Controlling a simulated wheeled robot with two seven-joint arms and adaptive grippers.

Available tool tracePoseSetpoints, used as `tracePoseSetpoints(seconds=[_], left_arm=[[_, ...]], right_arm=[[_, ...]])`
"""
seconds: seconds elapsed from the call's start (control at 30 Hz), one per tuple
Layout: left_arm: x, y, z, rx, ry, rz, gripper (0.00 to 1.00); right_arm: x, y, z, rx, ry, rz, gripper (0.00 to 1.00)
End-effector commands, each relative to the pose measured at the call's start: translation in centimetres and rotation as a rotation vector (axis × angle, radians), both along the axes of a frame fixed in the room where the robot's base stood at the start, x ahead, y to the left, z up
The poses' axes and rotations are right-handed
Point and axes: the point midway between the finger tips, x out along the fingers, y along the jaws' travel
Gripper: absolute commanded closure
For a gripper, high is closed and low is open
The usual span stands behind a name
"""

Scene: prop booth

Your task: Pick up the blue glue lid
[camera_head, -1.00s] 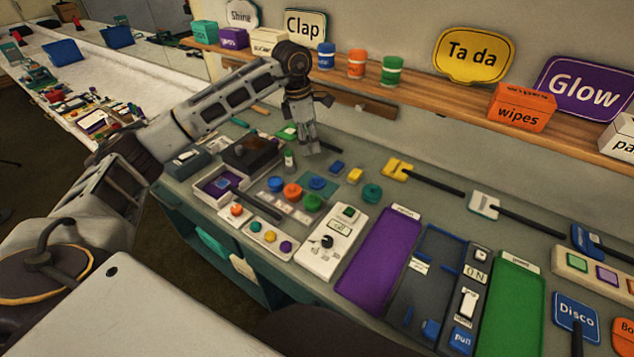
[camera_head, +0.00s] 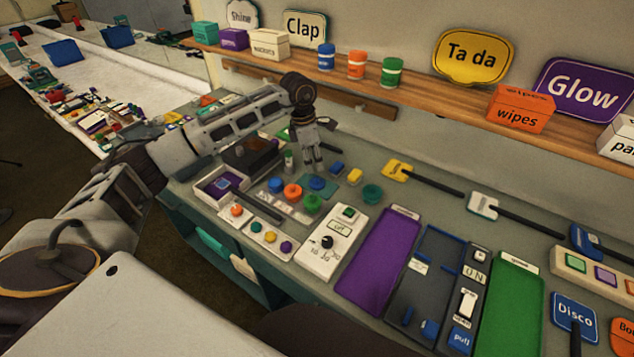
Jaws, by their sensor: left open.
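Two round blue lids show on the bench. One (camera_head: 317,183) lies on a small green mat; the other (camera_head: 275,184) sits at the left end of a pale strip beside an orange lid (camera_head: 292,192) and a green lid (camera_head: 312,204). I cannot read which is the glue lid. My left gripper (camera_head: 314,168) is open, pointing down, its fingertips just above and behind the blue lid on the mat in the picture. Nothing shows between its fingers, and I cannot tell its exact height. My right gripper is out of view.
A small bottle (camera_head: 289,160) stands left of the gripper. A blue block (camera_head: 337,168), a yellow block (camera_head: 355,176) and a teal lid (camera_head: 372,193) lie to the right. A wooden shelf (camera_head: 430,88) with jars and boxes runs behind.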

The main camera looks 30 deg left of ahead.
Motion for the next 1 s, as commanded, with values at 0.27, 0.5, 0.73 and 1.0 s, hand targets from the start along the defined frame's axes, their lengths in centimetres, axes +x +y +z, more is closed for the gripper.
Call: tracePoseSetpoints(seconds=[0.27,0.5,0.73,1.0], left_arm=[[0.1,-0.2,-1.7,0.001,0.001,0.0,0.59],[0.1,-0.2,-1.7,0.001,0.001,0.0,0.59],[0.1,-0.3,-2.5,0.001,0.002,0.0,0.59],[0.2,-0.9,-5.2,-0.001,0.001,0.0,0.59]], right_arm=[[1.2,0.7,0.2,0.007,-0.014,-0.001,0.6],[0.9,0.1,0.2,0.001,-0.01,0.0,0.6],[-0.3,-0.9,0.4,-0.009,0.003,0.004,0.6],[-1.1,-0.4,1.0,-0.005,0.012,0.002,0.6]])
